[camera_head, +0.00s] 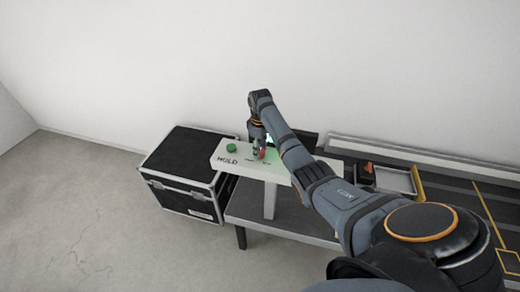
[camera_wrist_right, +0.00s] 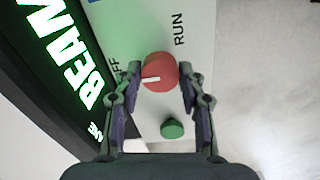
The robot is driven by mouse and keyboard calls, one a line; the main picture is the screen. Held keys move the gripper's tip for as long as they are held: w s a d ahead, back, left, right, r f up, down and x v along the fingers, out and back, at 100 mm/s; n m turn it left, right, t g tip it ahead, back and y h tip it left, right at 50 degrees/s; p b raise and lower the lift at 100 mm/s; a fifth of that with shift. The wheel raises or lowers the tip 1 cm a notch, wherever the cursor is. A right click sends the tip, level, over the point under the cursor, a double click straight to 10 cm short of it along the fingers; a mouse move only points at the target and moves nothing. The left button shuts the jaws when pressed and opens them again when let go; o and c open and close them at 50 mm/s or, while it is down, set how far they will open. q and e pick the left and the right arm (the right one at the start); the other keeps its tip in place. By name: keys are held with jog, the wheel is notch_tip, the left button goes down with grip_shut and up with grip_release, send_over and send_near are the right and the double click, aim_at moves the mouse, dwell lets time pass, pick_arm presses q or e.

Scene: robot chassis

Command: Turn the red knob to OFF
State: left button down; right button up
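The red knob (camera_wrist_right: 160,72) is round, with a white mark that points left, towards the side of the partly covered OFF label (camera_wrist_right: 115,70). The RUN label (camera_wrist_right: 179,29) is above and to the right of it. My right gripper (camera_wrist_right: 160,70) has one finger on each side of the knob, open, with what looks like a narrow gap on both sides. In the head view the right gripper (camera_head: 258,151) is over the panel by the knob. My left gripper is not in view.
A green button (camera_wrist_right: 172,128) sits near the knob, by the HOLD label (camera_head: 228,160). A dark screen with green BEAM text (camera_wrist_right: 75,60) stands beside the panel. A black case (camera_head: 180,170) is left of the panel, and a tray (camera_head: 395,179) is to the right.

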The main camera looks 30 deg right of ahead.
jog(key=o, duration=0.4)
notch_tip(320, 180, up, 8)
jog(key=shift+f, duration=0.2)
dwell(0.5)
